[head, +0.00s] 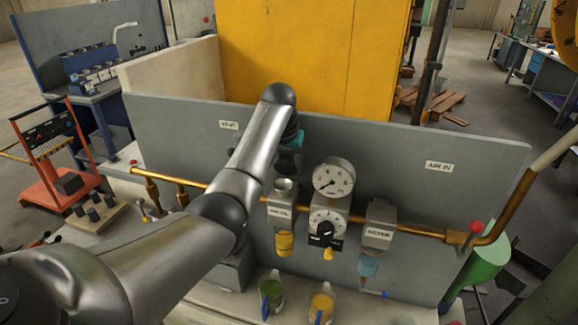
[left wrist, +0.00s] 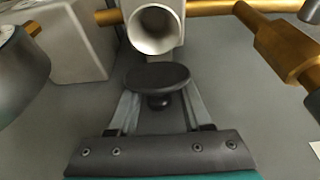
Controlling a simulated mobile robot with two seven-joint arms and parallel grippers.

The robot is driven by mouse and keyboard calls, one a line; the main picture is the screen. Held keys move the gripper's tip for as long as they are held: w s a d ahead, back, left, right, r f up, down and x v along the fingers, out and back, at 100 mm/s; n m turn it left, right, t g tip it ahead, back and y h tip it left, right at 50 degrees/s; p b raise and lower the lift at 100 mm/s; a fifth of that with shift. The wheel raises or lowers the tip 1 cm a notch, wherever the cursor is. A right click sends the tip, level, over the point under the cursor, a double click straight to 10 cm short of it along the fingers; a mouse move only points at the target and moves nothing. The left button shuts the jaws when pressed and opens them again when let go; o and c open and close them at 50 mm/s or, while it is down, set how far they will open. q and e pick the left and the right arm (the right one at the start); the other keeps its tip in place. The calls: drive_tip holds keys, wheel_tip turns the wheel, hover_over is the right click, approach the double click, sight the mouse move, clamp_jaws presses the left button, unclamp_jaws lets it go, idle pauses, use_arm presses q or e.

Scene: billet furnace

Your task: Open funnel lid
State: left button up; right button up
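The funnel (head: 284,186) is a small metal cup on top of a grey unit on the pipe, below my left wrist. In the left wrist view its round mouth (left wrist: 155,28) is uncovered. The dark lid (left wrist: 155,77) is a round disc with a small knob (left wrist: 158,101), standing clear of the mouth. My left gripper (left wrist: 158,108) has its fingers spread on either side of the knob, with gaps visible. The disc hides the fingertips, so contact with its rim is unclear. In the head view my left arm hides most of the gripper and the lid. My right gripper is not in view.
A pressure gauge (head: 333,177) and a filter unit (head: 379,225) stand right of the funnel along the brass pipe (head: 408,230). A grey panel (head: 395,160) rises close behind. Green (head: 271,294) and yellow (head: 321,305) containers stand below.

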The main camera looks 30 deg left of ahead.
sight(283, 162)
use_arm(q)
drive_tip(key=shift+r, duration=0.15)
drive_tip(key=v, duration=1.1)
drive_tip(key=shift+a+r+b, duration=0.1)
drive_tip(key=shift+r+b, duration=0.15)
drive_tip(key=shift+b, duration=0.05)
drive_tip(key=shift+s+r+p, duration=0.25)
drive_tip(key=shift+r+p, duration=0.05)
drive_tip(key=shift+r, duration=0.2)
drive_tip(key=shift+v, duration=1.25)
